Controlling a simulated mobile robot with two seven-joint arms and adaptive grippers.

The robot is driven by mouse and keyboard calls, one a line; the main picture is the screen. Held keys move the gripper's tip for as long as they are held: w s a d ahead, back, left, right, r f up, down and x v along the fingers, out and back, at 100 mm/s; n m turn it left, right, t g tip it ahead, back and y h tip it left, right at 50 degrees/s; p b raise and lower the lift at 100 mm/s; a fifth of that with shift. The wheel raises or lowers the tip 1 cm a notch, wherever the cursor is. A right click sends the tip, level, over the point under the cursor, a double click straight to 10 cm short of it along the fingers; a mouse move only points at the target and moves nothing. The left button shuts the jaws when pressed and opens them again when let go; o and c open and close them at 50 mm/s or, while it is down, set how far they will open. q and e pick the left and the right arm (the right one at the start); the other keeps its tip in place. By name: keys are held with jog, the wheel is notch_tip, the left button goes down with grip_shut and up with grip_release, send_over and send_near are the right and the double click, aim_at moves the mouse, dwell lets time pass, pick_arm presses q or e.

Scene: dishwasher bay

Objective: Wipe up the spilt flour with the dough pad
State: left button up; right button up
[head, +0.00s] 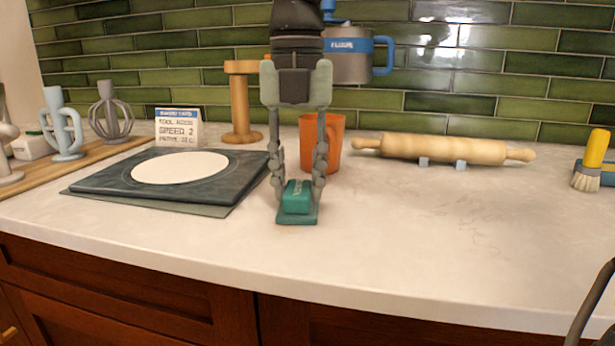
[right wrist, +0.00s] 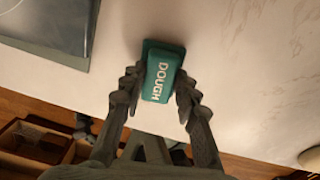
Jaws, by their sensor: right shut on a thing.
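The dough pad (head: 297,198) is a teal block marked DOUGH with a flat, wider base; it also shows in the right wrist view (right wrist: 162,78). My right gripper (head: 298,183) points down and is shut on the block, one finger on each side. The pad is at the countertop (head: 400,260), front of centre; I cannot tell whether its base touches the surface. No clear heap of flour shows; faint pale marks on the counter to the right cannot be told from the marbling. My left gripper is not in view.
A dark board (head: 95,185) with a pale disc (head: 180,167) lies left of the pad. An orange cup (head: 334,145) stands behind my gripper. A rolling pin (head: 440,149) rests at the back, and a yellow-handled brush (head: 590,163) is far right. The right front counter is clear.

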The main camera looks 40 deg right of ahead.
jog(key=shift+w+a, duration=0.9)
jog(key=shift+w, duration=0.1)
jog(key=shift+s+a+f+b, duration=0.1)
jog(key=shift+s+a+b, duration=0.2)
jog(key=shift+s+a, duration=0.35)
jog(key=shift+s+d+b, duration=0.45)
jog(key=shift+s+d, duration=0.8)
jog(key=shift+s, duration=0.3)
jog(key=shift+s+a+b, duration=0.35)
jog(key=shift+s+a, duration=0.3)
jog(key=shift+a, duration=0.15)
jog(key=shift+w+a+p, duration=0.65)
jog(key=shift+w+a, duration=0.6)
jog(key=shift+w, duration=0.3)
notch_tip(320, 180, up, 6)
jog(key=p, duration=0.4)
jog(key=shift+r+p, duration=0.2)
jog(key=shift+p, duration=0.15)
